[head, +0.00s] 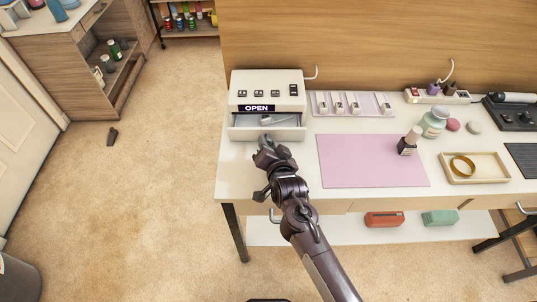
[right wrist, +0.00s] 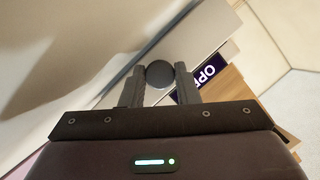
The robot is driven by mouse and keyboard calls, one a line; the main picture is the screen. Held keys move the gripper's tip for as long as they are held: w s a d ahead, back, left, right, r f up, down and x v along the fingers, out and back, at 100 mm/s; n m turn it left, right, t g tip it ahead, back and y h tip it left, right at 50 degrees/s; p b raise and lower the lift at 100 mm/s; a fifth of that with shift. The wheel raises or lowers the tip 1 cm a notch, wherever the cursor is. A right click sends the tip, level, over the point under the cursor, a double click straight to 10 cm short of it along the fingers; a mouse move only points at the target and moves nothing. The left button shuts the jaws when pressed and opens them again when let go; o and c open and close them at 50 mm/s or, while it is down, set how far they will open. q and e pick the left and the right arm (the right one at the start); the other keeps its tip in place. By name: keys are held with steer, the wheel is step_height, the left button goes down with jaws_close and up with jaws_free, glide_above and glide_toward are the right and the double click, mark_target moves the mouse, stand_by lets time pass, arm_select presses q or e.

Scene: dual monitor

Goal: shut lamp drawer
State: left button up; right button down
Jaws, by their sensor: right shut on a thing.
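The white lamp unit (head: 268,84) stands at the left end of the table with an "OPEN" sign on its front. Its drawer (head: 245,134) is pulled out, with a pale item lying inside. My right gripper (head: 265,140) is at the drawer's front. In the right wrist view its fingers (right wrist: 159,88) are closed around a dark round knob (right wrist: 159,72). In the head view the knob is hidden by the gripper. The "OPEN" sign also shows in the right wrist view (right wrist: 204,76). My left gripper is not in view.
A pink mat (head: 372,160) lies right of the drawer, with a dark nail polish bottle (head: 406,148) at its edge. A wooden tray (head: 475,178) is farther right. A pale strip with several small items (head: 352,104) lies beside the lamp unit.

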steer(key=shift+w+f, duration=0.2)
steer(key=shift+w, duration=0.2)
steer(key=shift+s+r, duration=0.2)
steer(key=c, duration=1.5)
jaws_free()
steer(key=shift+o, duration=0.6)
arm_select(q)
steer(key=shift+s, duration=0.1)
